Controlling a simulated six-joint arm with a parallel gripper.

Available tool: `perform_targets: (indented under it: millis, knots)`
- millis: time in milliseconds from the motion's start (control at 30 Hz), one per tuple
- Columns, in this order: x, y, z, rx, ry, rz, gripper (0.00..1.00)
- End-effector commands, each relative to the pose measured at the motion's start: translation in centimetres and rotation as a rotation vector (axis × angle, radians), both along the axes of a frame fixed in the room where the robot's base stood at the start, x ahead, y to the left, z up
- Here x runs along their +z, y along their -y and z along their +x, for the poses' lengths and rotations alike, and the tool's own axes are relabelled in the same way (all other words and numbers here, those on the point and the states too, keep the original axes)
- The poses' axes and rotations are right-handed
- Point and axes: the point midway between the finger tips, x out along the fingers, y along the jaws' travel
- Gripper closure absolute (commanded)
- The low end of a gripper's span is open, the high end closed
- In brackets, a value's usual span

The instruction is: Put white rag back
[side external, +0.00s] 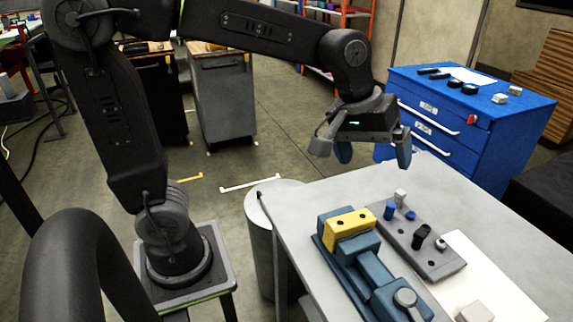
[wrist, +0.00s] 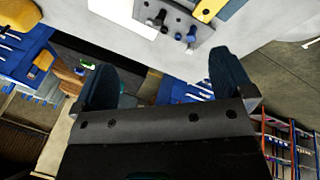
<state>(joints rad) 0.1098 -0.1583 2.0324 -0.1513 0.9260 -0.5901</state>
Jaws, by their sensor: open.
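My gripper (side external: 374,152) is open and empty, raised above the far edge of the grey table (side external: 300,205). Its two dark blue fingers stand wide apart in the wrist view (wrist: 164,75), with nothing between them. A small off-white block-like thing (side external: 475,312) lies on a flat white sheet (side external: 490,270) at the table's near right in the side view. I cannot tell whether either is the white rag. The white sheet also shows at the top of the wrist view (wrist: 125,14). My gripper is well away from both.
A blue vise-like fixture with a yellow block (side external: 348,222) stands on the table. Beside it is a grey plate (side external: 425,250) with several blue, black and grey pegs. A blue drawer cabinet (side external: 470,115) with small items on top stands behind. The table's left part is clear.

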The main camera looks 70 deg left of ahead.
Motion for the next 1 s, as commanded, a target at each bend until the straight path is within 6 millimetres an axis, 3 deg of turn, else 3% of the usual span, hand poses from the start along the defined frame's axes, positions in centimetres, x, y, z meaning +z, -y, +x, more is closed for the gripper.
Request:
perform_targets:
  millis: [33,200,400,567,1000]
  knots:
    - [0.4,-1.1,-2.2,-0.056,0.04,0.042,0.01]
    - [-0.2,-3.8,-8.5,-0.262,0.135,0.2,0.01]
    - [-2.0,-5.5,-12.8,-0.42,0.19,0.334,0.01]
    - [-2.6,-5.8,-13.8,-0.466,0.2,0.371,0.01]
    - [-2.6,-5.8,-13.8,-0.468,0.2,0.372,0.01]
